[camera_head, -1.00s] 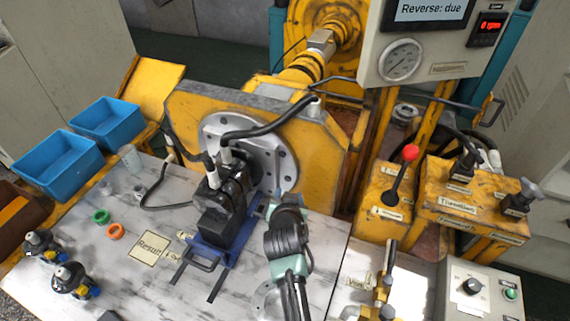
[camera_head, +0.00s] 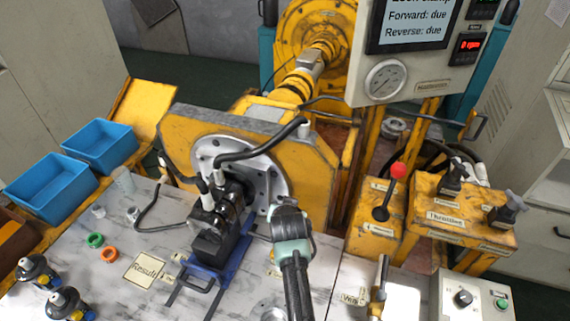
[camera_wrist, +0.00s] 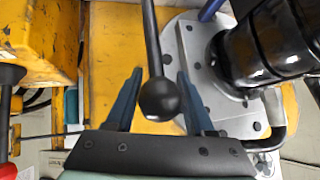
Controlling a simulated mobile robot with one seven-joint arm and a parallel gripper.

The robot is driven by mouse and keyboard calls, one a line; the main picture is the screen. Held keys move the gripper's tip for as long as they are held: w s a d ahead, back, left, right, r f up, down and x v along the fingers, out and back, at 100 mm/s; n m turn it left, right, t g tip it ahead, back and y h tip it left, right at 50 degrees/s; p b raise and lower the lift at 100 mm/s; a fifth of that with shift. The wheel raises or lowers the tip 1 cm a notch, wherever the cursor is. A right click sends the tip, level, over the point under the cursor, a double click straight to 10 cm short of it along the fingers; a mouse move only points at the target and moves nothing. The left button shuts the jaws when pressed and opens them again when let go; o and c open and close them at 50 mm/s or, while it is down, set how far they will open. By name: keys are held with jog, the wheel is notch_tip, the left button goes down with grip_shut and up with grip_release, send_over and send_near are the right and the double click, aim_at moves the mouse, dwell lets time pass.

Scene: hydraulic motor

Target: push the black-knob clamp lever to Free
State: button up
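The black-knob clamp lever shows in the wrist view as a dark rod (camera_wrist: 152,40) ending in a round black knob (camera_wrist: 160,98). My gripper (camera_wrist: 160,74) has its two blue fingers apart, one on each side of the knob and rod. Gaps show on both sides, so I see no clear contact. In the head view my gripper (camera_head: 286,205) is just right of the round grey flange plate (camera_head: 262,180); the clamp lever cannot be made out there. The black hydraulic motor (camera_head: 220,225) sits against the flange on a blue cradle (camera_head: 205,272). No Free label is legible.
A red-knob lever (camera_head: 398,170) and a throttle box (camera_head: 450,215) stand to the right. A black hose (camera_head: 250,152) arches over the flange. Blue bins (camera_head: 50,187) are at left. A screen (camera_head: 415,22) reads "Forward: due, Reverse: due"; its top line is cut off.

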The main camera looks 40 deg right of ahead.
jog(key=o, duration=0.3)
jog(key=shift+d, duration=0.1)
jog(key=shift+s, duration=0.1)
jog(key=v, duration=1.2)
jog(key=shift+s+a+r, duration=0.15)
jog(key=shift+a+r, duration=0.15)
jog(key=shift+p, duration=0.3)
